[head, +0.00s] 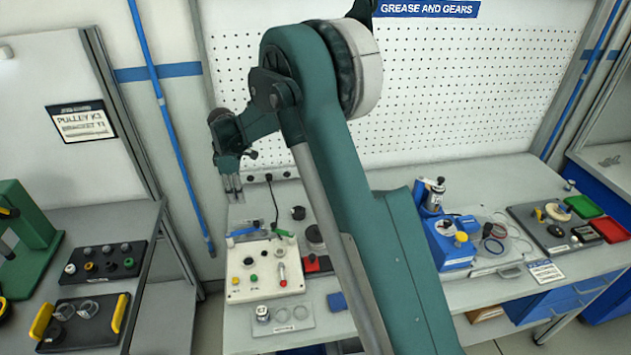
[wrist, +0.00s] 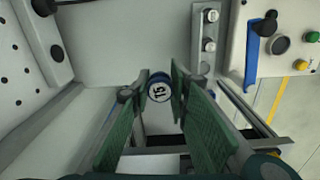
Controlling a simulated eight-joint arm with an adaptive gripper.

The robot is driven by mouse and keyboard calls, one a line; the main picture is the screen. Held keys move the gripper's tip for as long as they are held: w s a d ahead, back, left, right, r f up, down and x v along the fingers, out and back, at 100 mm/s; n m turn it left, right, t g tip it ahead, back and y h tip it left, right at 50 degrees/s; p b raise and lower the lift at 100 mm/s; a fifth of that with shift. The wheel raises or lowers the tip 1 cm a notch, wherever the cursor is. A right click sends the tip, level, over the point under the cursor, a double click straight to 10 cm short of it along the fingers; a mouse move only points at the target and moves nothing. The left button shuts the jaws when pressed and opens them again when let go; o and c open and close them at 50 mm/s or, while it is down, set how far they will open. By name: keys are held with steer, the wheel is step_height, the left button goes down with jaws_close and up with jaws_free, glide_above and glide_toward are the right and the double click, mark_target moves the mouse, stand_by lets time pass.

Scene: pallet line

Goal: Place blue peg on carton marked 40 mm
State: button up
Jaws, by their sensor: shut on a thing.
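My gripper (head: 232,187) hangs in the head view above the left back part of the middle bench. In the wrist view its two green fingers (wrist: 163,93) are shut on the blue peg (wrist: 151,79), seen end on. The peg's end is round, with a blue rim and a white face marked "T5" or "15". The rest of the peg is hidden by its end and the fingers. In the head view I cannot make out the peg at the fingertips. No carton marked 40 mm can be made out in either view.
A white control box (head: 265,268) with coloured buttons stands on the bench below my gripper. A pegboard (head: 450,90) rises behind. A blue-and-white device (head: 447,243), a black tray (head: 560,232) and green and red bins (head: 583,206) are to the right. Another bench with black trays (head: 105,262) is at left.

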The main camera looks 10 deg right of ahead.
steer(key=w+d+r+p, duration=0.1)
steer(key=w+d, duration=0.2)
steer(key=d, duration=0.6)
steer(key=w+d+r, duration=0.1)
steer(key=w+d, duration=0.1)
steer(key=d, duration=0.7)
step_height(320, 180, up, 5)
steer(key=m+p, duration=0.2)
steer(key=p, duration=0.2)
glide_above(428, 186)
steer(key=shift+s+a+r, duration=0.1)
steer(key=shift+r, duration=0.05)
steer(key=shift+f, duration=3.15)
steer(key=shift+f+p, duration=0.4)
steer(key=shift+f, duration=1.45)
